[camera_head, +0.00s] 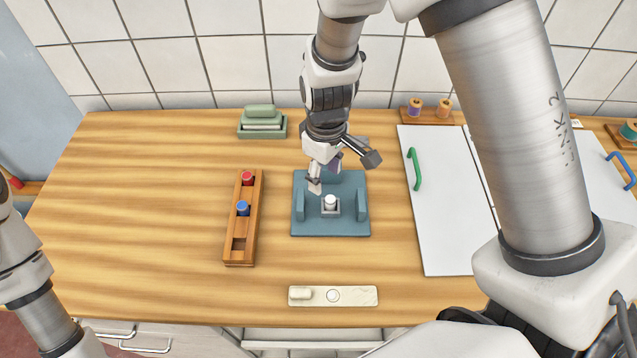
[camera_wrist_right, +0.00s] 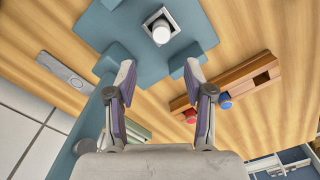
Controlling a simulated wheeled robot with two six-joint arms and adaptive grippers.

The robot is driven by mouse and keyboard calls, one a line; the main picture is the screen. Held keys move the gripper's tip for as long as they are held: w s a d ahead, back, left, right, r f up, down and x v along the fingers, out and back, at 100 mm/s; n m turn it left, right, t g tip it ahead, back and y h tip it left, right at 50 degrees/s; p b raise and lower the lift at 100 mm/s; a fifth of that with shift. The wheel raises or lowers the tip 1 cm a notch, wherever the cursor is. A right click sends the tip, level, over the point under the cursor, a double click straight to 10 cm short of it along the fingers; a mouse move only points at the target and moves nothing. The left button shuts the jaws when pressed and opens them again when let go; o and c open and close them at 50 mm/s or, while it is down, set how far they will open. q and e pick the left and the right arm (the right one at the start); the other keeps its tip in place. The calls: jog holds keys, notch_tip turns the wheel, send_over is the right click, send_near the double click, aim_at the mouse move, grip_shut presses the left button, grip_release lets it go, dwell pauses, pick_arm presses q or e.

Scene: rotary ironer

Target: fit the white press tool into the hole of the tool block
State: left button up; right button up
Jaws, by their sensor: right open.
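The white press tool (camera_head: 330,201) is a short white cylinder standing upright in a grey square socket on the teal fixture (camera_head: 348,222). It also shows at the top of the right wrist view (camera_wrist_right: 161,32). The wooden tool block (camera_head: 241,227) lies left of the fixture, with a red-topped piece (camera_head: 247,178), a blue-topped piece (camera_head: 242,208) and an empty square hole at its near end. My right gripper (camera_head: 343,172) is open and empty above the back of the fixture, apart from the white tool; its spread fingers (camera_wrist_right: 158,72) show in the wrist view. My left gripper is out of view.
A green stack in a tray (camera_head: 262,125) stands at the back. A cream plate (camera_head: 355,296) lies near the front edge. A white panel with a green handle (camera_head: 414,169) is at the right. The teal fixture has raised side walls. Table left of the tool block is clear.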

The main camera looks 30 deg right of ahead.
aim_at(329, 197)
jog(key=f, duration=0.1)
jog(key=s+f+p, duration=0.1)
jog(key=s+f, duration=0.1)
jog(key=shift+s+d+p, duration=0.2)
jog(key=shift+d+p, duration=0.05)
jog(key=shift+p, duration=0.05)
jog(key=f, duration=0.1)
jog(key=w+f, duration=0.1)
jog(key=f, duration=0.1)
jog(key=shift+d, duration=0.1)
jog(key=shift+w+f, duration=0.15)
jog(key=shift+s, duration=0.2)
jog(key=shift+c, duration=1.4)
jog(key=shift+s+r, duration=0.2)
jog(key=shift+r, duration=0.05)
grip_shut()
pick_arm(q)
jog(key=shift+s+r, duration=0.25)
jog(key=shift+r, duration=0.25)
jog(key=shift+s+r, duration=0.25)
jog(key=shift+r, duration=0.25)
pick_arm(e)
jog(key=shift+w, duration=0.1)
